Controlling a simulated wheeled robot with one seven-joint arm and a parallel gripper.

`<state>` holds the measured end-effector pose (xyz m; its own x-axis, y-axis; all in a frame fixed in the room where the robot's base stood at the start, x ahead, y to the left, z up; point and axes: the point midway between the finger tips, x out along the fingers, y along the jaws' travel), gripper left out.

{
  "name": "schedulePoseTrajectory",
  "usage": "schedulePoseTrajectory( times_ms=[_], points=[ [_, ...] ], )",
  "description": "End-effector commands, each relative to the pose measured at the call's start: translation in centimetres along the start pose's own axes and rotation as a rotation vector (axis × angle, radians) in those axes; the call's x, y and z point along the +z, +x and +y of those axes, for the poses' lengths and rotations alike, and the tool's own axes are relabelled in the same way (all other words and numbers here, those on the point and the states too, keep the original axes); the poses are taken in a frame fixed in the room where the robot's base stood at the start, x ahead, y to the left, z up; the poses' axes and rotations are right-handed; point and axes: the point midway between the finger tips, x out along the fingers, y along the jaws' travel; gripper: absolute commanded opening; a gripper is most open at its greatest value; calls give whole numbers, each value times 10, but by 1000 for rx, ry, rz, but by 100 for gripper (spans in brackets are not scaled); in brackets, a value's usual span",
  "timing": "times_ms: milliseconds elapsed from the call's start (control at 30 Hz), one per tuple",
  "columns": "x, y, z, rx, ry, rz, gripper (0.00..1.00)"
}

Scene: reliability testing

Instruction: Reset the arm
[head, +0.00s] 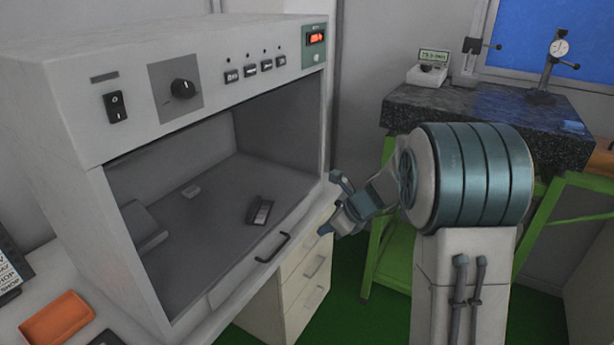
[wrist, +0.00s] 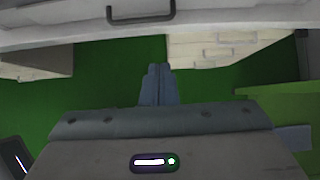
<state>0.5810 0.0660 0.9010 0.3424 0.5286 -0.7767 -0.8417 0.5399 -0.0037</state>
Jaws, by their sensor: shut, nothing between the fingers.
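My gripper (head: 335,212) is at the middle of the head view, just right of the front edge of the light-grey test chamber (head: 200,60). In the wrist view my gripper (wrist: 158,72) has its two fingers together, with nothing between them, over the green floor. It is outside the chamber and apart from the black handle (head: 272,248) on the chamber's front. The handle also shows at the top of the wrist view (wrist: 140,16).
The chamber front is open, with a small dark device (head: 259,210) inside. Drawers (head: 308,270) stand below the bench. A black granite plate (head: 480,115) on a green stand is behind my arm. An orange tray (head: 56,318) lies at lower left. Green floor (head: 345,265) shows between bench and stand.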

Motion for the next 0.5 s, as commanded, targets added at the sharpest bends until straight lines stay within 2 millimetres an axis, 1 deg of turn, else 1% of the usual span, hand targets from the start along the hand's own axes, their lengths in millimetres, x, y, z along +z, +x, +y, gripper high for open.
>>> schedulePoseTrajectory(
  times_ms=[67,167,267,333,500],
  points=[
    [2,-7,5,3,-42,7,0],
    [5,-25,22,14,-178,30,0],
    [6,-54,48,36,-404,72,0],
    [3,-75,69,58,-588,109,0],
    [-12,-123,116,125,-1032,207,0]
  ],
)
